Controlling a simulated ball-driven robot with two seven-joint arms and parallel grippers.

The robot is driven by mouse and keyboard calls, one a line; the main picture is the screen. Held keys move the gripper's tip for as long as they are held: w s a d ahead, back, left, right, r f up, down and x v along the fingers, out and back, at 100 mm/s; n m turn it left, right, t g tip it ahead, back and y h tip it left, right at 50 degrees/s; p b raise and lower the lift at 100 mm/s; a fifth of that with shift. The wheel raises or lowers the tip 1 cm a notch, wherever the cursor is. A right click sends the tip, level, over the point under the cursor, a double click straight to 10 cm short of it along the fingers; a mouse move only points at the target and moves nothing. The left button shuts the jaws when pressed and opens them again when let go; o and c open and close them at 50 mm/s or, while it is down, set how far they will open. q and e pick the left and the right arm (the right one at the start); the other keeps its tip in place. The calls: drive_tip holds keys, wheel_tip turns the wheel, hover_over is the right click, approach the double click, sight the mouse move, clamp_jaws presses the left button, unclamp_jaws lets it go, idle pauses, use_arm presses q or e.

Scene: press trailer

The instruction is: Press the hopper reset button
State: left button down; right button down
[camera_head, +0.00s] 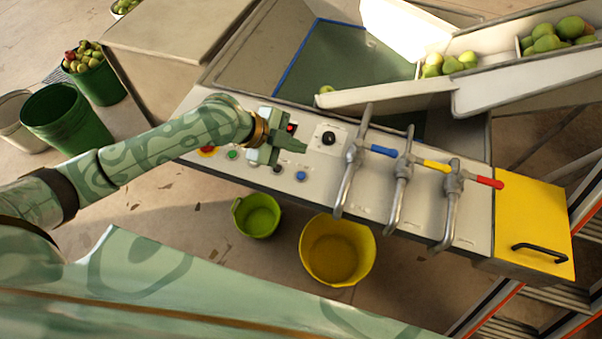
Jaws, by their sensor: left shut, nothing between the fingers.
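The panel (420,208) of the press trailer carries several controls. A blue button (301,176) is near its front edge, with a dark button (277,170) to its left. A green button (232,155) and a red-and-yellow button (208,151) sit further left. A red button (291,127) shows just behind my gripper. I cannot read which one is the hopper reset button. My left gripper (302,148) is shut and empty above the panel, pointing right, behind the blue button in the picture. It may hide part of the panel. My right gripper is not in view.
A black knob (328,138) and tap levers with blue, yellow and red handles (490,182) stand to the right. A chute (400,97) with fruit is behind. Green (257,216) and yellow (337,250) buckets stand below the front edge. A yellow box (535,225) is at the right end.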

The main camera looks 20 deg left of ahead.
sight(297, 176)
use_arm(q)
drive_tip(key=shift+f, duration=0.1)
